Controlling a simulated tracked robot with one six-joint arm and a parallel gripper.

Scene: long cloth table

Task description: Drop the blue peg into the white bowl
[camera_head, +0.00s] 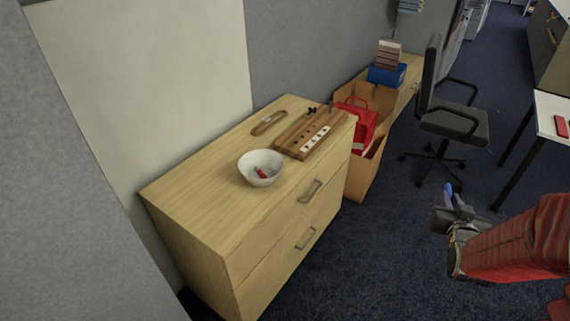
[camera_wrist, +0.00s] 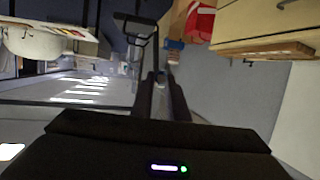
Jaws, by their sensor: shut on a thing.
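The white bowl (camera_head: 248,174) stands upright on the light wooden drawer cabinet (camera_head: 205,190) in the head view, with a small red peg (camera_head: 260,172) inside. My gripper (camera_head: 452,197) is at the right of the head view, over the floor and well apart from the cabinet and bowl. It is shut on the blue peg (camera_head: 448,188), which sticks up from the fingers. In the wrist view my gripper (camera_wrist: 161,82) shows as two dark fingers close together; the peg is hard to make out there. The bowl cannot be made out in the wrist view.
A wooden board with holes (camera_head: 318,130) and a tan loop-shaped item (camera_head: 269,123) lie behind the bowl on the cabinet. A cardboard box (camera_head: 368,180) with a red bag (camera_head: 362,122) stands beside it. An office chair (camera_head: 455,120) is behind my gripper. Floor between is open.

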